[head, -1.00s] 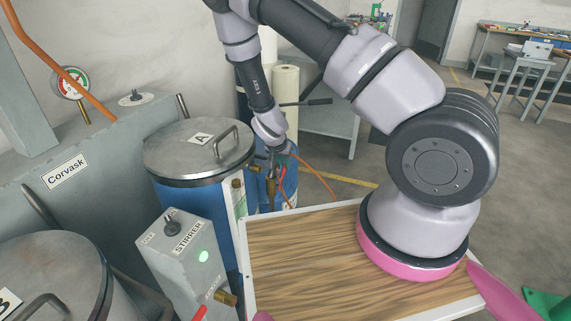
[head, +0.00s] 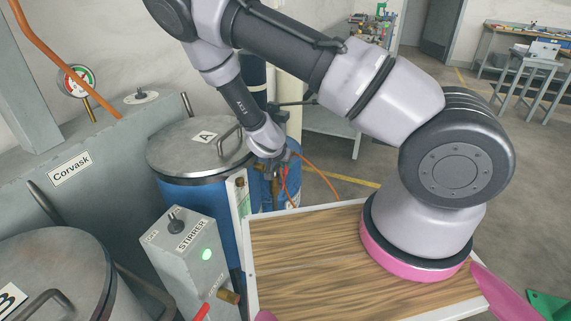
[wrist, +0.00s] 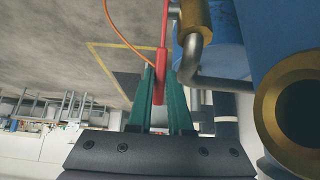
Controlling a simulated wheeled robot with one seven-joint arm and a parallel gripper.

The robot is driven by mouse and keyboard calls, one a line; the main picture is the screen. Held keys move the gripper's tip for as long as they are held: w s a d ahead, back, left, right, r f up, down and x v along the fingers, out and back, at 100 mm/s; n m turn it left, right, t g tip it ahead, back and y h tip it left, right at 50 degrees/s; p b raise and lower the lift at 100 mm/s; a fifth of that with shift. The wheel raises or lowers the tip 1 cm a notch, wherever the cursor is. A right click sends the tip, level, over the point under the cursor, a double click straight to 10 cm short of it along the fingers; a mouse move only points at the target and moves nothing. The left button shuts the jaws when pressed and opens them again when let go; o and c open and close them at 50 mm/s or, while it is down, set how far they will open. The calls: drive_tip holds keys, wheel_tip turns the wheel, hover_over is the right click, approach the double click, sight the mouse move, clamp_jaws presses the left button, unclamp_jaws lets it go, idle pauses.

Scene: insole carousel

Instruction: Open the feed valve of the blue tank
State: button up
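The blue tank (head: 190,205) has a grey lid marked A and stands left of centre in the head view. A brass fitting and pipe show on its right side. In the wrist view a large brass ring (wrist: 268,115) and a brass pipe piece (wrist: 192,20) sit beside the blue surface. A red lever handle (wrist: 161,60) runs between the green fingers of my gripper (wrist: 159,82), which look closed on its end. In the head view my gripper (head: 274,165) is at the tank's right side, and the red handle (head: 284,180) shows below it; the valve body is largely hidden.
A grey stirrer box (head: 188,255) with a lit green lamp stands in front of the tank. Tank B (head: 55,265) is at lower left. A wood-topped surface (head: 310,250) lies right of the tank. An orange cable (head: 320,175) hangs behind my gripper.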

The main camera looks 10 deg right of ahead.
drive_tip(key=o, duration=0.4)
drive_tip(key=shift+c, duration=0.2)
drive_tip(key=v, duration=1)
drive_tip(key=shift+s+a+r, duration=0.15)
drive_tip(key=shift+s+r, duration=0.05)
drive_tip(key=shift+r, duration=0.1)
